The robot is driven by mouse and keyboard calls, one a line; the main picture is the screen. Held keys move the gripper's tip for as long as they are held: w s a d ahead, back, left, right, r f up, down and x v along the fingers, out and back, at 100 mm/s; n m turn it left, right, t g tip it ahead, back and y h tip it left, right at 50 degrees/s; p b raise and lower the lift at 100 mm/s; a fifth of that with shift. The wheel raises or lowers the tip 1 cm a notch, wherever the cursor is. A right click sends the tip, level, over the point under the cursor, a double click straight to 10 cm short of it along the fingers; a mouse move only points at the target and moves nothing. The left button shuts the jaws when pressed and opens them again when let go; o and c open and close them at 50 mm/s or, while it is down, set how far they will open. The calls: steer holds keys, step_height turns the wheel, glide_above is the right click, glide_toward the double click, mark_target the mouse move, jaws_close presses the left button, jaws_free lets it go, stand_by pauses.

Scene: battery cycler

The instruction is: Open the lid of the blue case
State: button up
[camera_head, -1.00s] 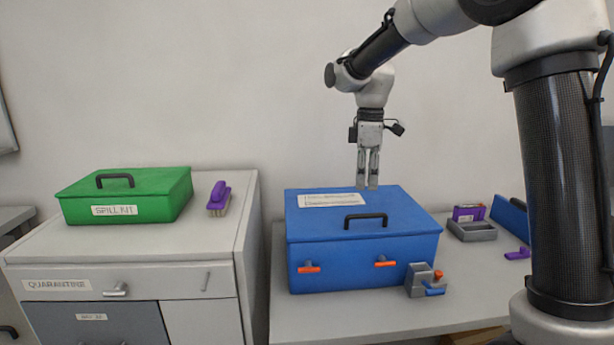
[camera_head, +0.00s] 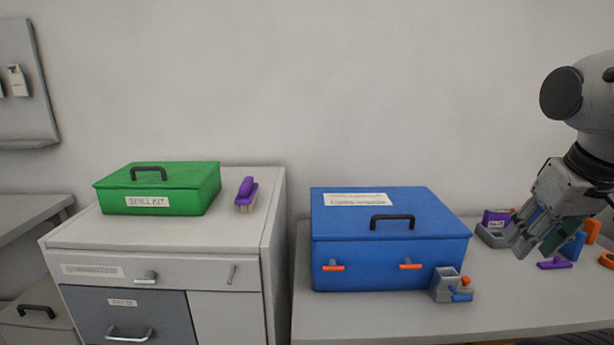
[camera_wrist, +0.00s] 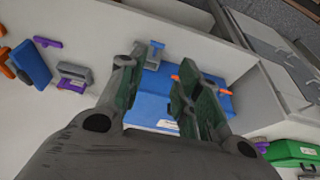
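The blue case (camera_head: 365,262) stands on the right-hand worktop, its lid (camera_head: 440,228) closed. The lid has a black handle (camera_head: 392,221) and a white label on top. Two orange latches, the left one (camera_head: 333,267) and the right one (camera_head: 411,266), lie sideways on its front. My gripper (camera_head: 530,235) is off to the right of the case, apart from it, tilted down and empty. In the wrist view its fingers (camera_wrist: 157,68) stand apart, with the blue case (camera_wrist: 153,103) beyond them and partly hidden by them.
A grey holder with blue and orange parts (camera_head: 445,286) stands at the case's front right corner. A grey tray (camera_head: 492,235) and purple, blue and orange items lie further right. A green spill kit (camera_head: 175,197) and a purple brush (camera_head: 246,192) sit on the left cabinet.

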steer(key=w+a+f+n+g, duration=0.1)
steer(key=w+a+f, duration=0.1)
steer(key=w, duration=0.1)
steer(key=n+g, duration=0.1)
steer(key=n, duration=1.6)
glide_toward(393, 216)
steer(key=f, duration=0.2)
steer(key=w+f, duration=0.1)
steer(key=f, duration=0.2)
steer(key=w+f, duration=0.1)
steer(key=f, duration=0.2)
jaws_close()
